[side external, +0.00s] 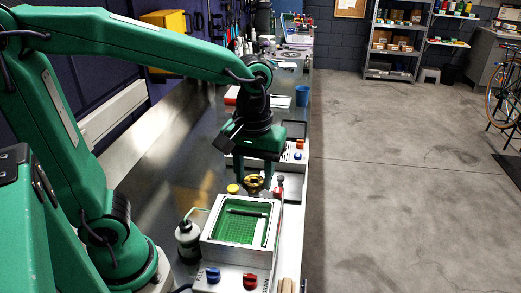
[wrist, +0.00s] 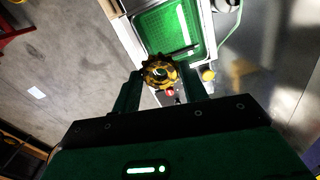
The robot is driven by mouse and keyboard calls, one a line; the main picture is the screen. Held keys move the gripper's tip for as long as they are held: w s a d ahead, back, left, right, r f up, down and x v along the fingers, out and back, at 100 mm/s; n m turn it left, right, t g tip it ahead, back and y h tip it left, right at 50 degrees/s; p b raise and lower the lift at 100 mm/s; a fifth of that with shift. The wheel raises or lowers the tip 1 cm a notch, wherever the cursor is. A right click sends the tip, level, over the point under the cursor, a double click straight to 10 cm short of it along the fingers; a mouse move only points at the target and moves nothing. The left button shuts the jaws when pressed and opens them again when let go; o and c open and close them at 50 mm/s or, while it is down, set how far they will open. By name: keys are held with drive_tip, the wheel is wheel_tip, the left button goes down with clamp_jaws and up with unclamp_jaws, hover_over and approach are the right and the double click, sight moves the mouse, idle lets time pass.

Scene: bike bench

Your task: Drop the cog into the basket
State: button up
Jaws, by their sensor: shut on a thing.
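The cog (side external: 254,184) is a brassy yellow toothed ring with a dark centre. It is held between the two fingers of my gripper (side external: 253,180), and it also shows between the fingertips in the wrist view (wrist: 159,72). My gripper is shut on the cog and points down just behind the basket's far wall in the side view. The basket (side external: 234,229) is a pale-walled box with a green mesh floor; it also shows in the wrist view (wrist: 160,33). A dark bar lies inside it, with a bright strip along one side. The cog's height above the bench is hard to tell.
A bottle with a bent tube (side external: 188,240) stands left of the basket. A blue knob (side external: 213,274) and a red knob (side external: 250,281) are in front. A yellow cap (side external: 234,188) and a red-topped part (side external: 279,188) stand near the gripper. A blue cup (side external: 302,96) is farther back.

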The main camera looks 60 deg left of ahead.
drive_tip(key=shift+s+d+f, duration=0.1)
drive_tip(key=shift+s+d, duration=0.05)
drive_tip(key=shift+s, duration=0.55)
drive_tip(key=shift+s+d+f, duration=0.1)
drive_tip(key=shift+s+d, duration=0.05)
drive_tip(key=shift+s, duration=0.5)
drive_tip(key=shift+f, duration=2.95)
drive_tip(key=o, duration=1.1)
wheel_tip(320, 180, up, 8)
